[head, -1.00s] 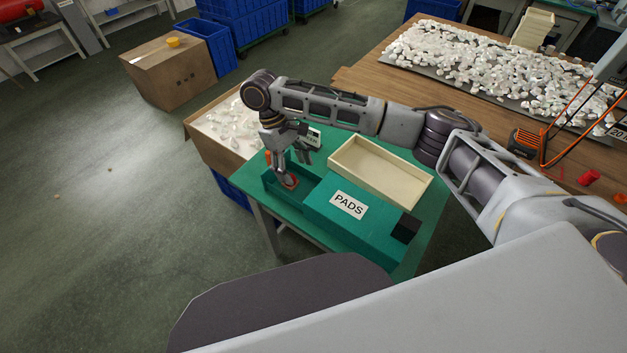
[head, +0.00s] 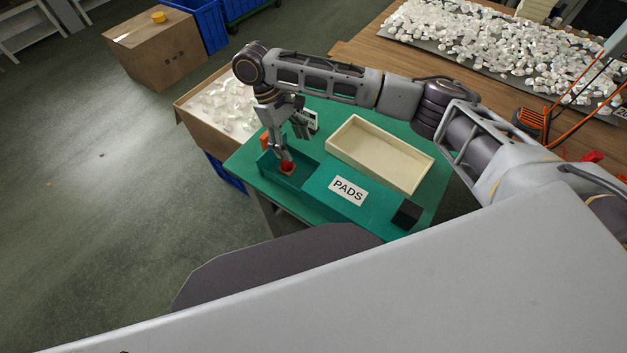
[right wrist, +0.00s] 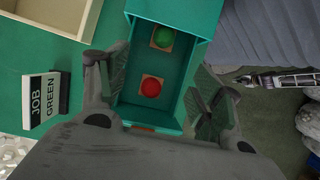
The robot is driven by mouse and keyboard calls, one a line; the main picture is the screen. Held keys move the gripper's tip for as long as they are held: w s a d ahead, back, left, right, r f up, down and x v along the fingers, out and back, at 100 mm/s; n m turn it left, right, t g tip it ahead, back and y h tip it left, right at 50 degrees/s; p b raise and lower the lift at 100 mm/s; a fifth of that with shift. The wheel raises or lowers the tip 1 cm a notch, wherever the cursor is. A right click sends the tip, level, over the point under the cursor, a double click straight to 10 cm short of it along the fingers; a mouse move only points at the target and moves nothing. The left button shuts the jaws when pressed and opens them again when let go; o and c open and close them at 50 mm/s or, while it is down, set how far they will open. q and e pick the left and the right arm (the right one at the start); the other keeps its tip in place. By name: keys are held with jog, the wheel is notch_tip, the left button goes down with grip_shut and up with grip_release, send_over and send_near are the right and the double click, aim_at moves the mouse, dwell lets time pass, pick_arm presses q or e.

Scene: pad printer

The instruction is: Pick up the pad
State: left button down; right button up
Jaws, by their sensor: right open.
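A red pad (right wrist: 151,88) on a small tan square base sits in the open teal drawer (right wrist: 127,75) in the right wrist view. A green pad (right wrist: 162,38) on a like base sits farther in, near the teal housing. In the head view the red pad (head: 287,166) shows just below my right gripper (head: 283,152), and the green pad is not seen. My right gripper (right wrist: 155,82) is open and empty, its fingers spread to either side of the drawer around the red pad. A small sign (right wrist: 45,98) reads "JOB GREEN". My left gripper is out of view.
The teal housing (head: 350,209) has a "PADS" label. A shallow cream tray (head: 405,177) lies behind it on the green table (head: 424,206). A box of pale pieces (head: 193,121) adjoins on the left. A wooden table (head: 360,62) is at the back.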

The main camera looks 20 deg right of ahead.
jog(key=b, duration=0.1)
send_over(307, 175)
jog(key=a, duration=0.2)
notch_tip(307, 175, down, 4)
jog(key=shift+d+f, duration=0.2)
jog(key=shift+f, duration=1.05)
jog(key=shift+s+f, duration=0.1)
jog(key=shift+f, duration=0.1)
jog(key=shift+d, duration=0.1)
jog(key=shift+f, duration=0.1)
jog(key=shift+s+f, duration=0.1)
jog(key=shift+f, duration=0.05)
jog(key=x, duration=0.3)
jog(key=shift+s+f+b, duration=0.1)
jog(key=shift+f+b, duration=0.1)
jog(key=shift+b, duration=0.15)
jog(key=shift+s+d+f, duration=0.15)
jog(key=shift+s+f, duration=0.05)
jog(key=shift+f, duration=0.35)
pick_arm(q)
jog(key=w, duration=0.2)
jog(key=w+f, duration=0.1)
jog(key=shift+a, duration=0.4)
pick_arm(e)
jog(key=shift+f, duration=0.1)
